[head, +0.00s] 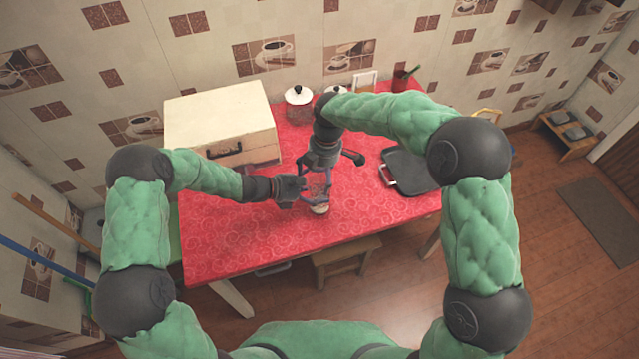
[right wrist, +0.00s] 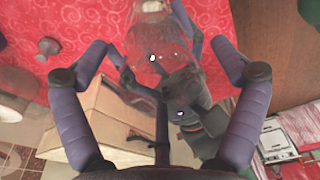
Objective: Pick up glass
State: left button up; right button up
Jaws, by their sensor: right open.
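A clear glass (right wrist: 160,45) shows in the right wrist view, see-through and hard to outline. In the head view the glass (head: 320,207) is small and partly hidden by the grippers above the red table. My right gripper (head: 317,183) points down over it and is open, with its fingers apart on either side of the glass. My left gripper (head: 303,188) reaches in from the left. In the right wrist view its purple fingers lie against both sides of the glass, and it appears shut on it. Whether the glass touches the table is hard to tell.
The red patterned table (head: 235,240) is clear at the front. A cream box (head: 220,118) stands at the back left, glass jars (head: 298,104) at the back. A dark tray (head: 410,170) lies at the right. A wooden stool (head: 345,260) stands at the front edge.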

pick_arm(q)
jog(key=shift+s+f, duration=0.1)
pick_arm(e)
jog(key=shift+f, duration=0.1)
jog(key=shift+c, duration=0.3)
jog(key=c, duration=1.3)
notch_tip(320, 180, up, 10)
jog(key=shift+r, duration=0.1)
pick_arm(q)
jog(key=o, duration=1.1)
jog(key=shift+c, duration=0.2)
jog(key=shift+a, duration=0.1)
